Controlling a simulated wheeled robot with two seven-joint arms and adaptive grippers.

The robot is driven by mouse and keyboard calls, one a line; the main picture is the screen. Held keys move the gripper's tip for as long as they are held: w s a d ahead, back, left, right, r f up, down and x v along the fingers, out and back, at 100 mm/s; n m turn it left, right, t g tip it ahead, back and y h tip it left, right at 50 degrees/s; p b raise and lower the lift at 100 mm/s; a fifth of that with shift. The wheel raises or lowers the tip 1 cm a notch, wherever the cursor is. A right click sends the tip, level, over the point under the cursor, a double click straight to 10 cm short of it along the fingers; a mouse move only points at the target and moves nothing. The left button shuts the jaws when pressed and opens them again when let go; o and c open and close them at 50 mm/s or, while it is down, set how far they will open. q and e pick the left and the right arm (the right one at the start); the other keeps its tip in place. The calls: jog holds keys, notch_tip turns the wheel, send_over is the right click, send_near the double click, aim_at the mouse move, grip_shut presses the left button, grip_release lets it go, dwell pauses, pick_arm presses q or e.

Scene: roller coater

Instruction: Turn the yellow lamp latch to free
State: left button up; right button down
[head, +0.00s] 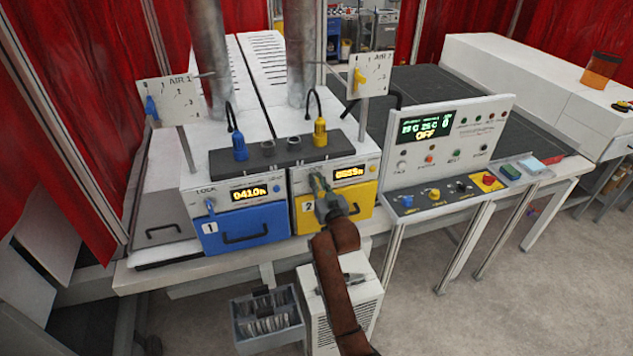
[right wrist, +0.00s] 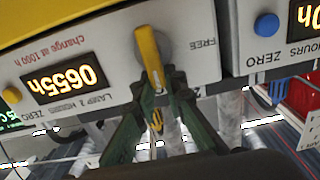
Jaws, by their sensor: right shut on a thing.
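The yellow lamp latch (right wrist: 149,55) sits on the white front panel of lamp unit 2, seen upside down in the right wrist view. It stands nearly upright in that view, slightly tilted, left of the printed word FREE. My right gripper (right wrist: 157,88) has its green fingers closed around the latch's lower end in that view. In the head view my right gripper (head: 319,187) is at the panel above the yellow drawer (head: 362,198) and hides the latch. My left gripper is not in view.
The blue lamp unit 1 drawer (head: 245,228) with its blue latch (head: 210,205) is to the left. A control panel (head: 447,150) stands close on the right. The yellow unit's hour display (right wrist: 65,85) is beside the latch. A grey bin (head: 267,317) is below.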

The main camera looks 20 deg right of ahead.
aim_at(307, 183)
jog(key=shift+a+f+n, duration=0.1)
jog(key=shift+f+n, duration=0.3)
jog(key=shift+f, duration=0.15)
jog(key=n, duration=0.4)
jog(key=a+f+n, duration=0.1)
jog(key=n, duration=0.4)
jog(key=a+f+n, duration=0.1)
jog(key=n, duration=0.3)
jog(key=shift+a+n, duration=0.1)
jog(key=shift+n, duration=0.2)
jog(key=shift+f+n, duration=0.2)
jog(key=shift+n, duration=0.6)
jog(key=shift+f+n, duration=0.15)
jog(key=shift+n, duration=0.65)
jog(key=c, duration=2)
grip_release()
jog(key=shift+r, duration=0.15)
jog(key=shift+o, duration=0.2)
jog(key=shift+a+r+n, duration=0.1)
jog(key=shift+a+n, duration=0.1)
jog(key=shift+n, duration=0.1)
